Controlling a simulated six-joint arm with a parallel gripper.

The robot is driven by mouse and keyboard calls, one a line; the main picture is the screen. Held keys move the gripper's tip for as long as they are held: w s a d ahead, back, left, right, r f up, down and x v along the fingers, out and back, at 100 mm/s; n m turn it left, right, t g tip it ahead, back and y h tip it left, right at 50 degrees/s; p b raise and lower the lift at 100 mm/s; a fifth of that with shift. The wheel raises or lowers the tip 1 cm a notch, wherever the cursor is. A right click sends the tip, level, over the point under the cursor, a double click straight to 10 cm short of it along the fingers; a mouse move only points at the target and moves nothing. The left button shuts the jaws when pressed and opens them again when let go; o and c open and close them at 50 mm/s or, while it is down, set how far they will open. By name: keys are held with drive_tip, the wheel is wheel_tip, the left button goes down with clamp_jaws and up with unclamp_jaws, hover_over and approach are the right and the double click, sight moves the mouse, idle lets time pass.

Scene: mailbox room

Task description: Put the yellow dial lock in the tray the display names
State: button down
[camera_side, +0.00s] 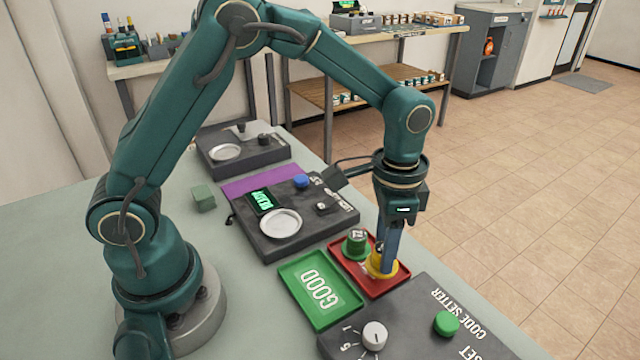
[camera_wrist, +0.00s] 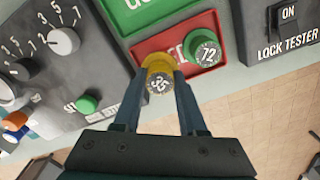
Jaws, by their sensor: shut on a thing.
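My gripper (camera_side: 388,262) points down over the red tray (camera_side: 347,264) and is shut on the yellow dial lock (camera_side: 376,268). In the wrist view the yellow lock (camera_wrist: 157,62) sits between both fingers, its numbered dial facing the camera. It is at the red tray; I cannot tell whether it touches the tray floor. A green dial lock (camera_side: 355,243) stands in the same tray beside it, showing 72 in the wrist view (camera_wrist: 207,54). The red tray's label is mostly hidden. The green tray (camera_side: 320,290), marked GOOD, is empty. The tester's small display (camera_side: 262,201) has green text I cannot read surely.
The lock tester (camera_side: 300,237) has a round silver plate and a blue button. The code setter (camera_side: 420,325), with a white knob and green button, lies close to the trays. A green cube (camera_side: 204,197) and another grey device (camera_side: 240,152) stand farther back.

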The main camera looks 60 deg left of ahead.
drive_tip(key=shift+f, duration=0.45)
drive_tip(key=shift+f, duration=0.7)
drive_tip(key=shift+c, duration=1.9)
unclamp_jaws()
drive_tip(key=shift+o, duration=0.3)
drive_tip(key=shift+o, duration=0.9)
drive_tip(key=shift+r, duration=3)
